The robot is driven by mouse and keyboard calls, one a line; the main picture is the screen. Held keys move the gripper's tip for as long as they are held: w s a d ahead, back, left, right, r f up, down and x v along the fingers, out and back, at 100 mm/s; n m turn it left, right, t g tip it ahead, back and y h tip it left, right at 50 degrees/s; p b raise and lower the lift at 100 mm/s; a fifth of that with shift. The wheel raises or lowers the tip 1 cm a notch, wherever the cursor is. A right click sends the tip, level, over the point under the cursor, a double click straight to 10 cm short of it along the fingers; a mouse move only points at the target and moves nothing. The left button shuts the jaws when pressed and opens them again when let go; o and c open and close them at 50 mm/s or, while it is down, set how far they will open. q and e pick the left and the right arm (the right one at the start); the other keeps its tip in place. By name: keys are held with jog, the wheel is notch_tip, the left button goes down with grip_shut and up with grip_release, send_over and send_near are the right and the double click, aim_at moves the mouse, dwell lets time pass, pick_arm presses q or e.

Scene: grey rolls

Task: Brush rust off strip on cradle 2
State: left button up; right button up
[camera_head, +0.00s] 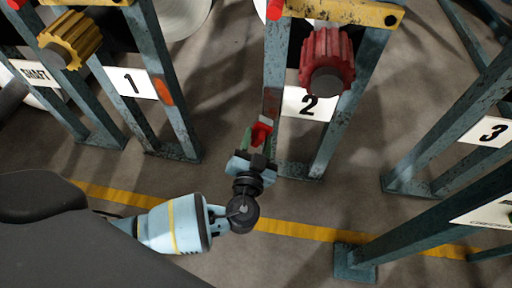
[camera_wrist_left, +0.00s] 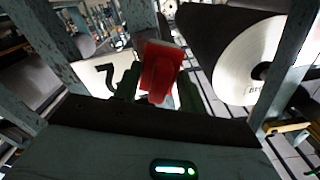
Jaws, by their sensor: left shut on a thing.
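Cradle 2 (camera_head: 345,118) is a worn blue-grey steel frame with a white "2" sign (camera_head: 309,104). A dull brown rusty strip (camera_head: 271,102) shows on its left leg. My left gripper (camera_head: 261,138) is shut on a red brush (camera_head: 261,131), just below the strip in the picture. I cannot tell whether the brush touches it. In the left wrist view the red brush (camera_wrist_left: 160,75), with a pale far edge, sits between the green fingers, in front of the leg and partly over the sign (camera_wrist_left: 108,73). My right gripper is out of view.
Cradle 1 (camera_head: 175,115), with an orange patch (camera_head: 163,91), stands left, and cradle 3 (camera_head: 440,118) right. A red knob (camera_head: 327,62) tops cradle 2. A large roll (camera_wrist_left: 262,62) lies close by. A yellow line (camera_head: 295,229) crosses open floor.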

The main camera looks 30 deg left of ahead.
pick_arm(q)
jog(key=shift+b+x, duration=0.3)
jog(key=shift+x, duration=1.05)
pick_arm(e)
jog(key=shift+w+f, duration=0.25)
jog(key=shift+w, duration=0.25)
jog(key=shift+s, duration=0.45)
pick_arm(q)
jog(key=shift+w+a, duration=0.15)
jog(key=shift+w, duration=0.2)
jog(key=shift+w, duration=0.35)
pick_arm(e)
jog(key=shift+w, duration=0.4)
pick_arm(q)
jog(key=shift+w+a, duration=0.15)
jog(key=shift+w, duration=0.1)
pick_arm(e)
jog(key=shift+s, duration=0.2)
